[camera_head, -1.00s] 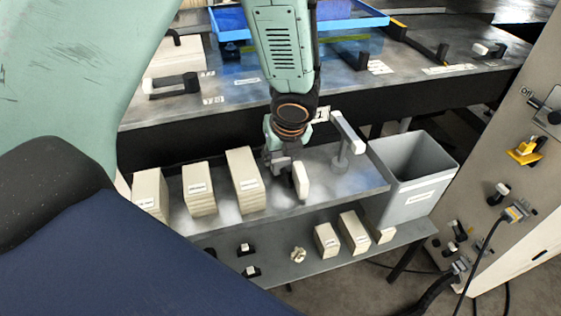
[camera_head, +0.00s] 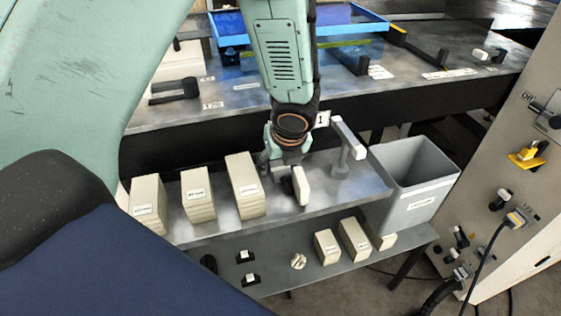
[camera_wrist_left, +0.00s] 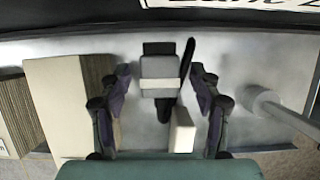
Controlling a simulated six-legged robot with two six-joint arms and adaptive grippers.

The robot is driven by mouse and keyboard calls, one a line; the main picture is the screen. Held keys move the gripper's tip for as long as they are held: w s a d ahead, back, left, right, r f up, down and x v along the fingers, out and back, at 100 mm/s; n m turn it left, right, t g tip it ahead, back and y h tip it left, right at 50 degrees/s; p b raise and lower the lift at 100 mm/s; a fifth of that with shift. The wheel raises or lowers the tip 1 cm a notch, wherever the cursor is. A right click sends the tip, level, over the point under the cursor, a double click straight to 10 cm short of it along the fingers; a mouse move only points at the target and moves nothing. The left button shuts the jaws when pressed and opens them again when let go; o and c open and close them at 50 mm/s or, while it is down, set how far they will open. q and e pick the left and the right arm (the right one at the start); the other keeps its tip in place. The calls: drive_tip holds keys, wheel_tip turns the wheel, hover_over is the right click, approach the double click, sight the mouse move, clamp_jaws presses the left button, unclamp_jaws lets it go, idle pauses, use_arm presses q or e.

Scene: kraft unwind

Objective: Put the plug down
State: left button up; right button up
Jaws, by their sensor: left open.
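What looks like the plug (camera_wrist_left: 158,75), a grey block with a white band and black parts, is between the spread fingers of my left gripper (camera_wrist_left: 157,95) in the left wrist view, with gaps on both sides. A cream block (camera_wrist_left: 183,132) is beside its lower end; it also shows in the head view (camera_head: 302,186), on the metal shelf (camera_head: 225,228). My left gripper (camera_head: 276,158) points down over this shelf, open. In the head view the plug is mostly hidden by the gripper. My right gripper is out of view.
Several cream block stacks (camera_head: 245,187) stand left of the gripper. A lower shelf (camera_head: 285,265) holds small parts and more blocks. A panel with plugs (camera_head: 500,200) is at right.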

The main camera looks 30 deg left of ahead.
use_arm(q)
drive_tip(key=shift+r, duration=0.1)
drive_tip(key=p+v, duration=0.7)
drive_tip(key=v, duration=0.2)
drive_tip(key=shift+r, duration=0.35)
drive_tip(key=shift+o, duration=0.2)
drive_tip(key=shift+p+v, duration=1.15)
drive_tip(key=shift+v, duration=0.1)
drive_tip(key=shift+o, duration=0.3)
drive_tip(key=shift+s+d+f, duration=0.15)
drive_tip(key=shift+s+f, duration=0.1)
drive_tip(key=shift+s, duration=0.05)
hover_over(281, 181)
drive_tip(key=shift+f, duration=2.25)
drive_tip(key=shift+f+b, duration=0.35)
drive_tip(key=shift+b, duration=0.1)
drive_tip(key=x, duration=0.4)
drive_tip(key=b+x, duration=0.1)
drive_tip(key=x, duration=0.2)
drive_tip(key=shift+w+d, duration=0.2)
drive_tip(key=shift+w, duration=0.1)
drive_tip(key=shift+w+a, duration=0.1)
drive_tip(key=shift+a, duration=0.05)
